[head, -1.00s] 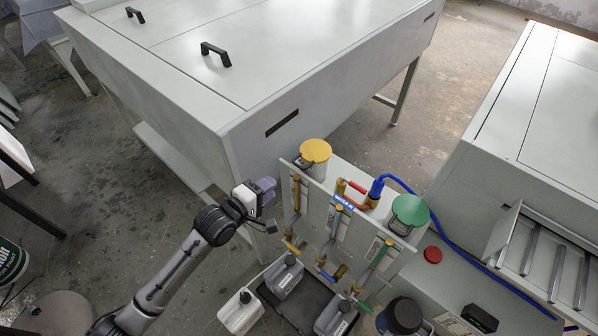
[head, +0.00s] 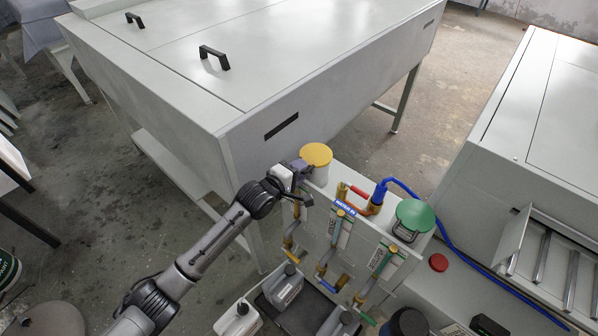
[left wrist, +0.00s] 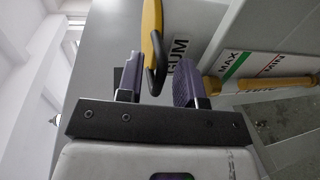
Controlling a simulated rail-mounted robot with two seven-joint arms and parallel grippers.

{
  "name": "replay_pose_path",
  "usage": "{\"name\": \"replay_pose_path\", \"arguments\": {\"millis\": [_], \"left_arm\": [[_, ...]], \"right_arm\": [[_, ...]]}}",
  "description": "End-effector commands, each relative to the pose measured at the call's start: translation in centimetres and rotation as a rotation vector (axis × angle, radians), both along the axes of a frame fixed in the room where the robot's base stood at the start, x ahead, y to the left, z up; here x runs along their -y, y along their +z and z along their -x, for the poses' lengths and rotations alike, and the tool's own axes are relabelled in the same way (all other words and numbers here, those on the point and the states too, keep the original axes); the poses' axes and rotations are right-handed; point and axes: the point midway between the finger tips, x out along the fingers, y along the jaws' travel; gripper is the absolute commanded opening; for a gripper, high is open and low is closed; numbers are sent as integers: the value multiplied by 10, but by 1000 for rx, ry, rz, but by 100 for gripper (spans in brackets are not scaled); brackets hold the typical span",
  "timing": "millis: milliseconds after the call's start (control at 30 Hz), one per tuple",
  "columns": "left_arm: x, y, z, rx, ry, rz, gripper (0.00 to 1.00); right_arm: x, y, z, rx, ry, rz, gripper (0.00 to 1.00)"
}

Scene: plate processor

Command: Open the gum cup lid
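The gum cup (head: 319,173) is pale with a round yellow lid (head: 316,153), which lies shut on top. In the left wrist view, the lid (left wrist: 152,18) shows edge-on, and the cup's wall (left wrist: 196,22) carries the word GUM. A dark lid handle (left wrist: 156,68) sticks out between my two fingers. My left gripper (head: 303,168) is at the cup's near left side. In the left wrist view, the left gripper (left wrist: 158,82) is open, with gaps seen between its fingers and the handle. My right gripper is not in view.
A green-lidded cup (head: 413,214) stands to the right, with a blue hose (head: 404,186) behind it. Valves and pipes (head: 331,250) run down the panel below the gum cup. The large grey machine (head: 230,130) stands close behind my left gripper.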

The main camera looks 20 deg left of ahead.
Motion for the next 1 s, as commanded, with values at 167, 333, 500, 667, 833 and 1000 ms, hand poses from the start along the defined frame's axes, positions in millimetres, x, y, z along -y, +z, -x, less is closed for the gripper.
{"name": "replay_pose_path", "arguments": {"millis": [167,333,500,667,833,1000], "left_arm": [[1,0,-1,0,0,0,34],[0,0,-1,0,0,0,29],[0,0,-1,0,0,0,13],[0,-1,-1,-2,0,-1,0],[0,-2,-1,-3,0,-2,0],[0,-2,0,-5,1,-3,0]], "right_arm": [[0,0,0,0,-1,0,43],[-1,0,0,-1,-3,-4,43],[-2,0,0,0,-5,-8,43],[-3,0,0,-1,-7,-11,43],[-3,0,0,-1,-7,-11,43],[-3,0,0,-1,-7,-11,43]]}}
